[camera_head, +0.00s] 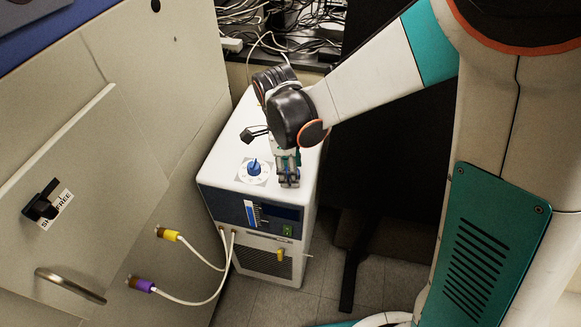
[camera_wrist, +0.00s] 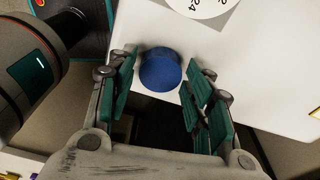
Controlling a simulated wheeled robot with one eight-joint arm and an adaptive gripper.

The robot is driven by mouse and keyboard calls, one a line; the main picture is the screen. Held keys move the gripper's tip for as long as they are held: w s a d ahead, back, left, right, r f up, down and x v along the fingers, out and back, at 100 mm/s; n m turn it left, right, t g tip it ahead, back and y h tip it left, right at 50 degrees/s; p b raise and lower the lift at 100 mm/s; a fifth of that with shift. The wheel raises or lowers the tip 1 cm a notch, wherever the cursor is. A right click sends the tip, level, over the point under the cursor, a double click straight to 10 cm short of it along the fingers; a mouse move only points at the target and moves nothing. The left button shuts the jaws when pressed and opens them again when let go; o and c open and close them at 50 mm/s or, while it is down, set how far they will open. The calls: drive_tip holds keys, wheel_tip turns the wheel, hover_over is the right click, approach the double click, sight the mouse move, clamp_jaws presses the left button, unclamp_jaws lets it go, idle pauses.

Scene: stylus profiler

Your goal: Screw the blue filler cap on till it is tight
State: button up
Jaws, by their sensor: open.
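The blue filler cap (camera_wrist: 160,70) is a round blue disc in the wrist view, between the two teal-padded fingers of my gripper (camera_wrist: 160,58). The fingers are apart, with small gaps visible beside the cap. The cap sits close to the edge of the white box top; I cannot tell whether it is seated on a thread. In the head view my gripper (camera_head: 288,178) points down at the front right of the box top and hides the cap. A blue pointed knob (camera_head: 254,167) stands on a round marked dial to its left.
The white box (camera_head: 226,177) has a panel with a green switch (camera_head: 288,230) in front. Hoses with a yellow fitting (camera_head: 167,234) and a purple fitting (camera_head: 142,285) run to the large cabinet at left. Tangled cables (camera_head: 290,25) lie behind.

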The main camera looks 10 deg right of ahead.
drive_tip(key=shift+n, duration=0.8)
drive_tip(key=shift+s+n+t, duration=0.1)
drive_tip(key=shift+n+t, duration=0.2)
drive_tip(key=shift+n, duration=0.8)
drive_tip(key=n, duration=0.3)
drive_tip(key=shift+n, duration=0.4)
drive_tip(key=n, duration=0.3)
drive_tip(key=shift+t, duration=0.3)
drive_tip(key=n, duration=0.4)
drive_tip(key=shift+s+d+y, duration=0.1)
drive_tip(key=shift+y, duration=0.2)
drive_tip(key=n, duration=0.5)
drive_tip(key=shift+t+y, duration=0.3)
